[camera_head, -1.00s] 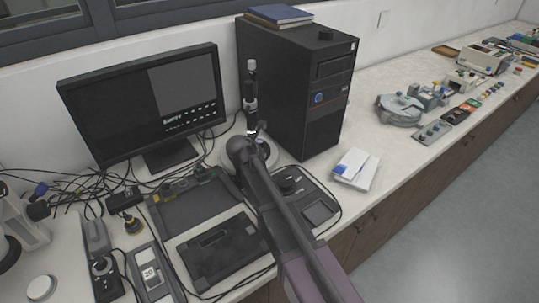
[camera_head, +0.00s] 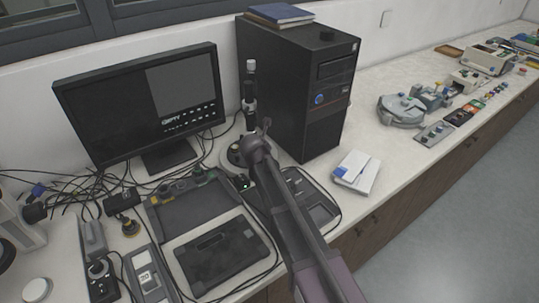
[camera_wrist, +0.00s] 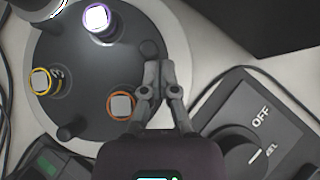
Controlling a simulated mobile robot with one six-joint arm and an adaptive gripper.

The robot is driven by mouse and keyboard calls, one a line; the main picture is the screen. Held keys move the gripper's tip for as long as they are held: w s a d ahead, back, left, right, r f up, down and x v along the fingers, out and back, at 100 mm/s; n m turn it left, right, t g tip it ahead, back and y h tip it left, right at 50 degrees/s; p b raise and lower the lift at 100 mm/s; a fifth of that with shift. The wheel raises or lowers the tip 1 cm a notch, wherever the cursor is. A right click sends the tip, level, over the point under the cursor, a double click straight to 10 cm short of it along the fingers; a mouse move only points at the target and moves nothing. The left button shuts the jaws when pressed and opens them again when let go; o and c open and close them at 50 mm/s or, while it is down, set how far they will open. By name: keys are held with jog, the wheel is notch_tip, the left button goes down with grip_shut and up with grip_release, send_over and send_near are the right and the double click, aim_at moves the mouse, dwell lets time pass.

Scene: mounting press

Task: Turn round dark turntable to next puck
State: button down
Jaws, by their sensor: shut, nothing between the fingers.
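The round dark turntable (camera_wrist: 85,65) fills the upper left of the wrist view, on a pale round base. It carries a puck with a purple ring (camera_wrist: 97,17), a puck with a yellow ring (camera_wrist: 42,81) and a puck with an orange ring (camera_wrist: 120,106). Short dark pegs (camera_wrist: 150,48) stand near its rim. My gripper (camera_wrist: 160,72) is shut and empty over the turntable's right edge, close to one peg; I cannot tell whether they touch. In the head view the turntable (camera_head: 236,153) shows partly, left of my arm, which hides the rest.
A dial box marked OFF (camera_wrist: 268,125) stands right of the turntable. A vertical instrument (camera_head: 250,85) rises behind it. A computer tower (camera_head: 300,90) and a monitor (camera_head: 140,100) stand close by. A white box (camera_head: 356,172) lies to the right, with free bench around it.

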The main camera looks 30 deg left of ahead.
jog(key=shift+w+a, duration=0.1)
jog(key=shift+w, duration=0.05)
jog(key=shift+w+a, duration=0.3)
jog(key=shift+w, duration=0.7)
dwell(0.4)
jog(key=shift+s+d, duration=0.25)
jog(key=shift+d, duration=0.25)
jog(key=s+d, duration=0.2)
jog(key=shift+d, duration=0.35)
jog(key=s+d+r+p, duration=0.4)
jog(key=d+r+p, duration=0.1)
jog(key=r+p, duration=0.2)
